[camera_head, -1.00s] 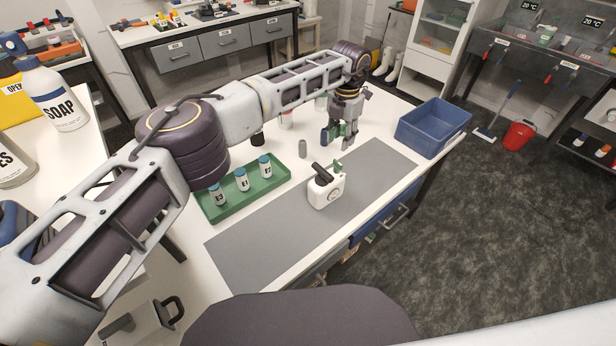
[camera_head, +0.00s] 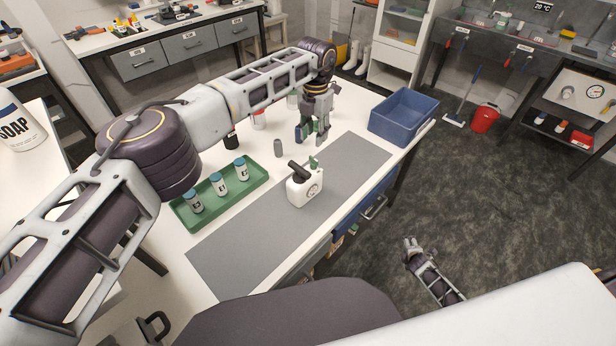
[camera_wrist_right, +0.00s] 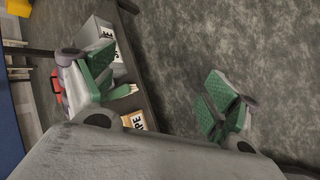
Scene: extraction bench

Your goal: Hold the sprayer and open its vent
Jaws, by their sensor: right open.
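My right gripper (camera_head: 410,243) is out over the floor, right of the bench and well away from the sprayer. In the right wrist view its green-padded fingers (camera_wrist_right: 157,92) are wide apart and empty.
A green tray (camera_head: 262,190) with several small labelled bottles lies left of the sprayer. A small grey cylinder (camera_head: 278,148) stands behind it. A blue bin (camera_head: 404,117) sits at the bench's far right corner. The mat right of the sprayer is clear.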

